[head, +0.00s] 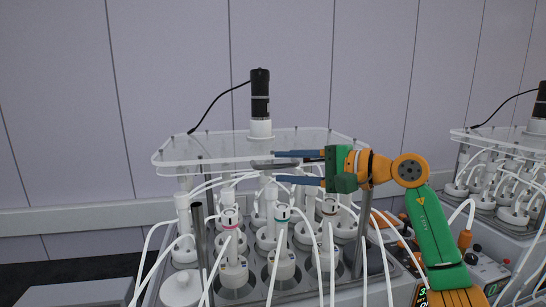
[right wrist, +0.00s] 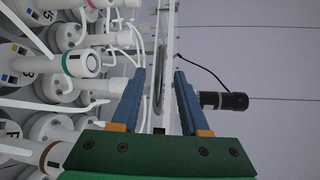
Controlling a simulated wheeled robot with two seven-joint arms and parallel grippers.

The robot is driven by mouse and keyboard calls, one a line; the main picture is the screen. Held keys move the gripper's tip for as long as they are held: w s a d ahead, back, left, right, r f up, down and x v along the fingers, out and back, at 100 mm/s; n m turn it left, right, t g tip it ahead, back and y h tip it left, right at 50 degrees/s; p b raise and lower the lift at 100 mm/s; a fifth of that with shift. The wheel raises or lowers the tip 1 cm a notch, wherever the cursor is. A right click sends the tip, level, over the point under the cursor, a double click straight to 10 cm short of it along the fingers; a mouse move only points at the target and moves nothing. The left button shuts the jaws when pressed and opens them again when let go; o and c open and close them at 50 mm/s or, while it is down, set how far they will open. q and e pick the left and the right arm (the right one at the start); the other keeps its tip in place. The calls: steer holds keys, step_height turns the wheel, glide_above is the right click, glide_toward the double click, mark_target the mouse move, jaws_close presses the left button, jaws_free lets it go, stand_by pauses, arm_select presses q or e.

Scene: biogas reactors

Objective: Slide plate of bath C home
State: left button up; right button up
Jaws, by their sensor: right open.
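A clear plate (head: 215,150) sits over the bath of bottles in the middle of the head view, with a black motor (head: 260,95) standing on it. No letter naming the bath is readable. My right gripper (head: 274,168) is open at the plate's front right, one blue finger higher than the other. In the right wrist view the plate (right wrist: 168,50) appears edge-on between the open fingers (right wrist: 160,75), with a dark grey curved piece along it. Contact cannot be told. The motor (right wrist: 224,101) shows to the right there. My left gripper is out of view.
Several white bottles (head: 232,270) with tubes stand below the plate, close under my fingers. A grey post (head: 199,240) rises at front left. A second bath with its own plate (head: 490,140) stands at right. The wall is behind.

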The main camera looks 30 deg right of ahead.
mark_target(279, 167)
steer(key=p+x, duration=0.1)
steer(key=x, duration=0.2)
steer(key=shift+a, duration=0.1)
steer(key=shift+w+f, duration=0.15)
steer(key=shift+w, duration=0.15)
steer(key=shift+s, duration=0.25)
jaws_close()
stand_by(0.7)
